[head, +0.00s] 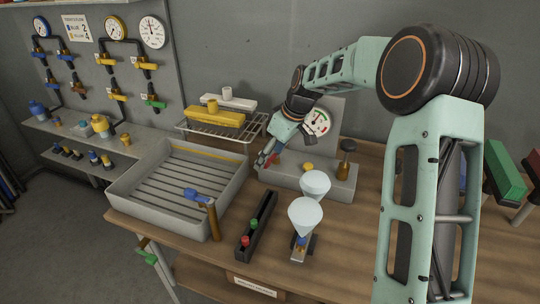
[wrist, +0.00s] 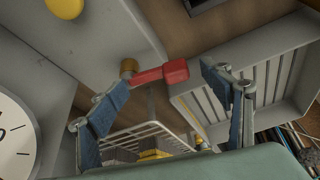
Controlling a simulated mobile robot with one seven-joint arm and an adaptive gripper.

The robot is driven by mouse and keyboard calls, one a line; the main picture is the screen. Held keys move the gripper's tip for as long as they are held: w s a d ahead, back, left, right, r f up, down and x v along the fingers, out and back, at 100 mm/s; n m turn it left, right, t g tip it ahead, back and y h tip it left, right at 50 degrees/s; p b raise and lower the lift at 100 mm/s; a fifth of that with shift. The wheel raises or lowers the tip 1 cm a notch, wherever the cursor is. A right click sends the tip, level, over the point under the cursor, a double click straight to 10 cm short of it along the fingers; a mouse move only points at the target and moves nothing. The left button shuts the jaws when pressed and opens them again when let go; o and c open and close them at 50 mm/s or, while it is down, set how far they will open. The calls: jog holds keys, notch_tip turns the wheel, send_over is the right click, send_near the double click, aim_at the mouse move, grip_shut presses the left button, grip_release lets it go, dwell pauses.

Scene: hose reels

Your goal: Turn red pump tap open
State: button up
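The red pump tap (head: 273,156) is at the left end of the grey pump block (head: 305,176), partly hidden by my gripper in the head view. In the wrist view its red lever (wrist: 162,74) runs right from a brass stem (wrist: 128,67). My gripper (head: 266,154) is at the tap. In the wrist view my gripper (wrist: 168,80) is open, with one blue-padded finger on each side of the lever. The left finger is close to the brass stem, and the right finger is near the lever's free end. I cannot tell whether either finger touches.
The pump gauge (head: 316,122) stands behind the tap, close to my wrist. A grey slatted tray (head: 160,207) is at the left, with a wire rack (head: 240,130) behind it.

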jog(key=shift+d+r, duration=0.1)
jog(key=shift+r, duration=0.2)
jog(key=v, duration=1.1)
jog(key=shift+r, duration=0.15)
jog(key=shift+s, duration=0.1)
